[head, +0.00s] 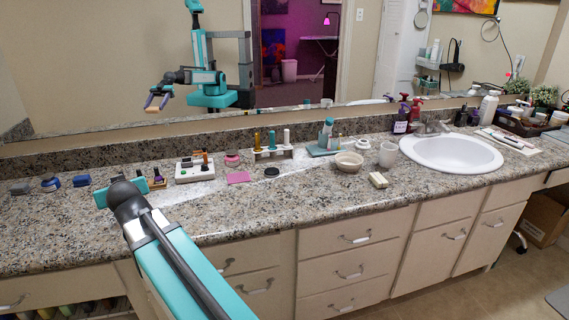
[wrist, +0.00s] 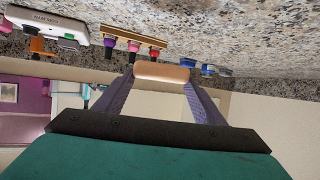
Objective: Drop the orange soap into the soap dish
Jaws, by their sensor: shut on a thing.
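The orange soap (wrist: 162,72) is a pale orange bar held crosswise between the two purple fingers of my gripper (wrist: 161,80) in the wrist view. My gripper is shut on it, raised above the counter. In the head view my gripper's teal body (head: 108,194) is over the left part of the counter and hides the soap; the mirror reflection shows an orange block in the jaws. A shallow cream round bowl (head: 348,161), apparently the soap dish, stands on the counter left of the sink, well to the right of my gripper. Its inside is too small to judge.
A small cream block (head: 378,180) lies in front of the bowl. The counter front is mostly clear. The mirror runs behind.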

